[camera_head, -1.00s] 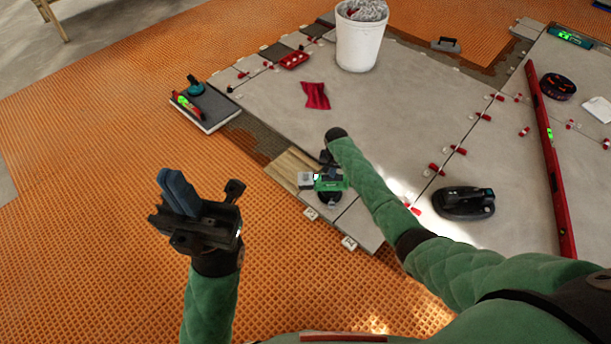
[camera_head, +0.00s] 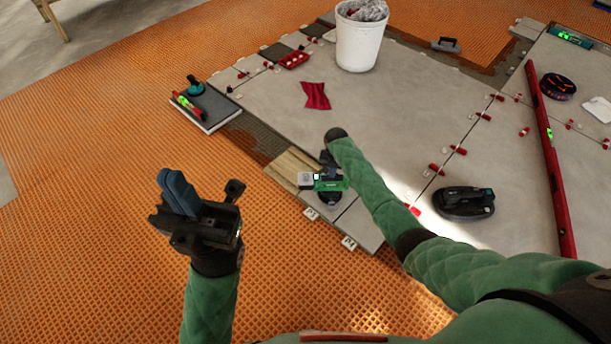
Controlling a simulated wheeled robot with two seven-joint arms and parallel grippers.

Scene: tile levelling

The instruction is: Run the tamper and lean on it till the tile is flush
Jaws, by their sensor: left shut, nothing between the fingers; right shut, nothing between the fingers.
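The tamper, which I take to be the small green tool (camera_head: 331,184) with a grey block on its left end and a round black base, stands upright on a narrow grey tile (camera_head: 352,222) at the edge of the laid floor. My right gripper (camera_head: 328,160) points down at the tool's far side, at or just above it; it is small, dark and partly hidden, and I cannot tell if it touches. It is shut and empty. My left gripper (camera_head: 172,178) is shut and empty, raised over the orange matting at the left, well apart from the tile. Whether the tile is flush cannot be seen.
A wooden board (camera_head: 288,168) lies left of the tool. A black tool (camera_head: 463,203), a long red level (camera_head: 551,160), a red cloth (camera_head: 315,95) and a white bucket (camera_head: 358,45) stand on the large tiles. Red clips line the joints.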

